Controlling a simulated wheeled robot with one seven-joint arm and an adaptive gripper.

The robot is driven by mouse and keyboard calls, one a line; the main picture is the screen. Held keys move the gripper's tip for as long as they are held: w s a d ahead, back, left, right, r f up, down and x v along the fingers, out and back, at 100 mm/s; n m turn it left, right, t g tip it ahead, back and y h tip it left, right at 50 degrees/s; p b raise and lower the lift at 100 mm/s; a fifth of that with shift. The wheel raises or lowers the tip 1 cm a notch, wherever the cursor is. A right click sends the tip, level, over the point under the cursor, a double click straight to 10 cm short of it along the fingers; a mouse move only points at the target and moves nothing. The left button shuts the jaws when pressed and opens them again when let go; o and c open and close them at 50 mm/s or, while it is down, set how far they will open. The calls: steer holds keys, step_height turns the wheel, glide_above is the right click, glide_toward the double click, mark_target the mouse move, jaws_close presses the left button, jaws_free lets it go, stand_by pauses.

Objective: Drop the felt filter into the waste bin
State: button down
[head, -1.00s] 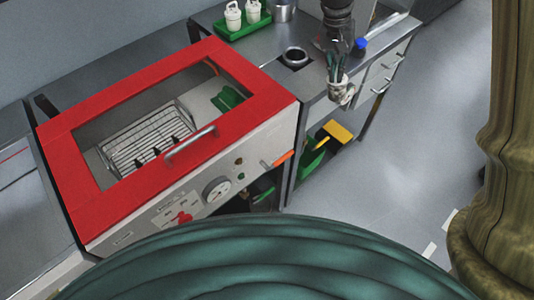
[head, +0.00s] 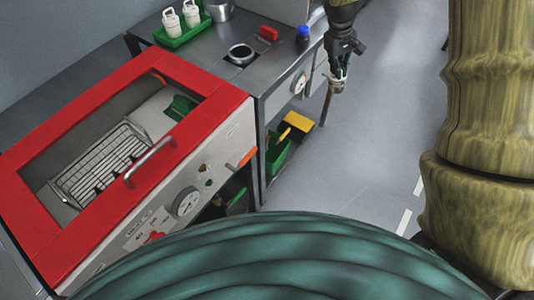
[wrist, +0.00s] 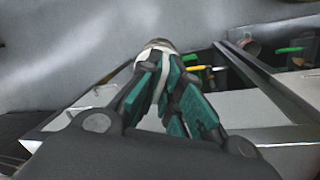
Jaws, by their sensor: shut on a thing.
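My gripper (head: 338,80) hangs at the right end of the bench, over the floor in the head view. Its dark green fingers (wrist: 163,72) are shut on a whitish thing, which I take as the felt filter (wrist: 158,46); it shows at the fingertips in the wrist view. The filter is partly hidden by the fingers. I cannot tell for sure which thing is the waste bin. A green box (head: 277,157) with a yellow piece stands low under the bench, left of and below my gripper.
A red-framed machine (head: 190,140) with a glass lid and handle stands at left. The steel bench (head: 215,62) holds a round-rimmed opening (head: 240,54), a red block (head: 268,33), a blue-topped item (head: 303,33) and a green tray (head: 184,36) with white bottles. Floor at right is clear.

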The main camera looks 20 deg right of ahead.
steer(key=s+d+f+n, duration=0.1)
steer(key=s+d+f, duration=0.25)
steer(key=d, duration=0.35)
steer(key=s+d+f+n, duration=0.2)
steer(key=d+f, duration=0.2)
steer(key=d, duration=0.2)
steer(key=w+a+f+n+y+b, duration=0.1)
steer(key=w+a+f+n+b, duration=0.55)
steer(key=f+b, duration=0.8)
steer(key=w+a+f+n+t+y+b, duration=0.1)
steer(key=w+a+f+n+b, duration=0.4)
steer(key=w+f+n+b, duration=0.9)
steer(key=w+a+f+y+b, duration=0.1)
steer(key=a+f+b, duration=0.65)
steer(key=f, duration=1.35)
steer(key=w+a+n+y+b, duration=0.1)
steer(key=w+a+n+b, duration=0.3)
steer(key=w+a+b, duration=0.5)
steer(key=shift+m, duration=0.25)
steer(key=f+b, duration=0.2)
steer(key=s+f+b, duration=0.1)
steer(key=f+b, duration=0.2)
steer(key=shift+s, duration=0.2)
steer(key=c, duration=1.5)
jaws_free()
